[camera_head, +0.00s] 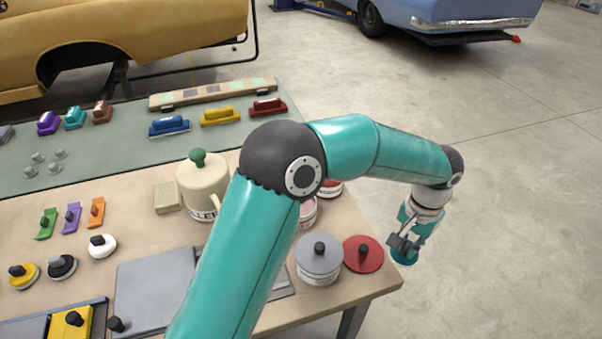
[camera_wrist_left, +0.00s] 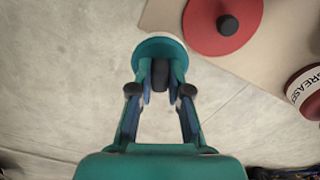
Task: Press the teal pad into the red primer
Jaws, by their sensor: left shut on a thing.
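My left gripper (camera_head: 403,243) is shut on the dark knob of the round teal pad (camera_head: 405,258). The pad hangs just beyond the bench's right corner, over the floor. In the left wrist view the gripper (camera_wrist_left: 160,86) grips the knob, with the teal pad (camera_wrist_left: 143,48) and its pale rim beyond. A red disc with a dark knob (camera_head: 376,259) lies at the bench corner, left of the pad; it also shows in the wrist view (camera_wrist_left: 205,35). Open tins with reddish tops (camera_head: 330,188) are partly hidden behind my arm; I cannot tell which holds red primer.
A grey-lidded tin (camera_head: 318,270) stands left of the red disc. A tin lettered "GREASE" (camera_wrist_left: 306,92) shows in the wrist view. A cream pot (camera_head: 200,180), coloured blocks and other knobbed pads occupy the bench (camera_head: 140,235). The floor to the right is clear.

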